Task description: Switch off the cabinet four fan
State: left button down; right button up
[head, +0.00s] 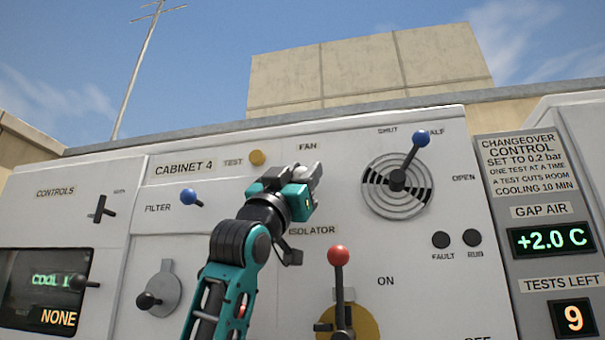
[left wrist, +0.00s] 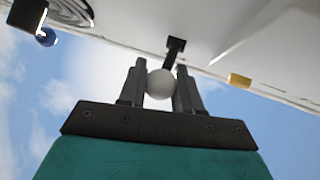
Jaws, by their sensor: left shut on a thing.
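The cabinet 4 panel (head: 228,140) faces me. Its FAN label (head: 308,146) is near the top, and my left gripper (head: 308,178) is just below it, against the panel. In the left wrist view my left gripper (left wrist: 160,85) is shut on a white ball knob (left wrist: 160,84), one finger on each side. The knob's dark stem and mount (left wrist: 175,48) show behind it on the panel. In the head view the gripper mostly hides this switch, so I cannot tell its position. My right gripper is not in view.
A yellow TEST button (head: 257,157) is up-left of the gripper. A blue FILTER knob (head: 188,197) is at left, a red ISOLATOR lever (head: 338,257) below, and a blue-knobbed lever (head: 420,139) over a round vent (head: 385,205) at right. Displays read +2.0 C and 9.

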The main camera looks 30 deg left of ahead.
pick_arm(q)
jog(key=c, duration=0.8)
grip_release()
jog(key=shift+s+f, duration=0.25)
jog(key=shift+f, duration=0.15)
jog(key=b+v, duration=0.3)
jog(key=v, duration=0.9)
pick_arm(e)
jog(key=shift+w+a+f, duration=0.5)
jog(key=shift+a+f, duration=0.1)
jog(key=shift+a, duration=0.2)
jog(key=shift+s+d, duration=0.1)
